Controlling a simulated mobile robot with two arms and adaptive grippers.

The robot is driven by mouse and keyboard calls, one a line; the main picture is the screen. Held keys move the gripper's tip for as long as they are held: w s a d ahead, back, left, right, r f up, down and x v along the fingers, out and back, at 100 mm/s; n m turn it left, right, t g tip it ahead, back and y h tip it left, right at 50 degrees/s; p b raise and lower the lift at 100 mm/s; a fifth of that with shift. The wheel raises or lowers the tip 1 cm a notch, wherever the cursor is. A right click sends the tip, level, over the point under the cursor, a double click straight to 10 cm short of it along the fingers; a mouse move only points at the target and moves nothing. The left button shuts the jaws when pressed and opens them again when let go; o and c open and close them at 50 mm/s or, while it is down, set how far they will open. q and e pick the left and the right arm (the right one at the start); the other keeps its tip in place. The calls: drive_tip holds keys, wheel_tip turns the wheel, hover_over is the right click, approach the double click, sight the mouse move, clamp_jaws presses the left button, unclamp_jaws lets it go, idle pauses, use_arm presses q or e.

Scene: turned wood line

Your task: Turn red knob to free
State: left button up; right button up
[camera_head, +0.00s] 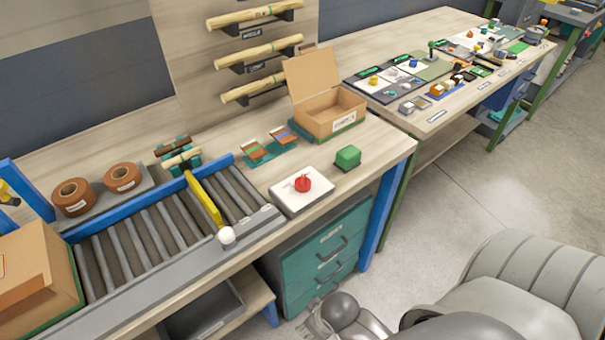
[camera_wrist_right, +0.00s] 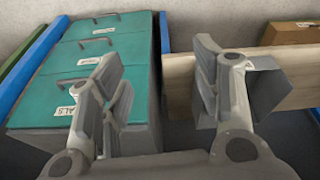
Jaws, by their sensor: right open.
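The red knob (camera_head: 303,183) sits on a white panel (camera_head: 285,196) on the wooden bench, right of the roller conveyor. Its pointer and the panel's marks are too small to read. My right gripper (camera_wrist_right: 160,90) is open and empty in the right wrist view, in front of the teal drawer cabinet (camera_wrist_right: 75,75). In the head view it shows only partly at the bottom edge, low in front of the bench and well away from the knob. The knob is not in the wrist view. My left gripper is not in view.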

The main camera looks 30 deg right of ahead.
drive_tip(key=w+r+t, duration=0.3)
drive_tip(key=w+r, duration=0.3)
drive_tip(key=r, duration=0.3)
drive_tip(key=w+r+t, duration=0.3)
drive_tip(key=w+r, duration=0.3)
drive_tip(key=r, duration=0.2)
drive_tip(key=w+d+r+n+t+h+p, duration=0.1)
drive_tip(key=w+r+t, duration=0.3)
drive_tip(key=r, duration=0.5)
drive_tip(key=shift+w+r, duration=0.15)
drive_tip(key=shift+w, duration=0.55)
drive_tip(key=shift+w+r, duration=0.15)
drive_tip(key=shift+w, duration=0.5)
drive_tip(key=w+a+r+n+t+y, duration=0.3)
drive_tip(key=a+r+n+y, duration=0.3)
drive_tip(key=r, duration=0.4)
drive_tip(key=w+a+r+n+t+y, duration=0.4)
drive_tip(key=a+r+n+y, duration=0.15)
drive_tip(key=r, duration=0.45)
drive_tip(key=s+a+n+g+y, duration=0.3)
drive_tip(key=a+n+g+y, duration=0.6)
drive_tip(key=n, duration=0.4)
drive_tip(key=n+g+h, duration=0.3)
drive_tip(key=g+h, duration=0.8)
drive_tip(key=h, duration=0.9)
hover_over(303, 178)
wheel_tip(303, 178, down, 13)
wheel_tip(303, 178, down, 10)
drive_tip(key=shift+f+p, duration=0.15)
drive_tip(key=shift+p, duration=1.05)
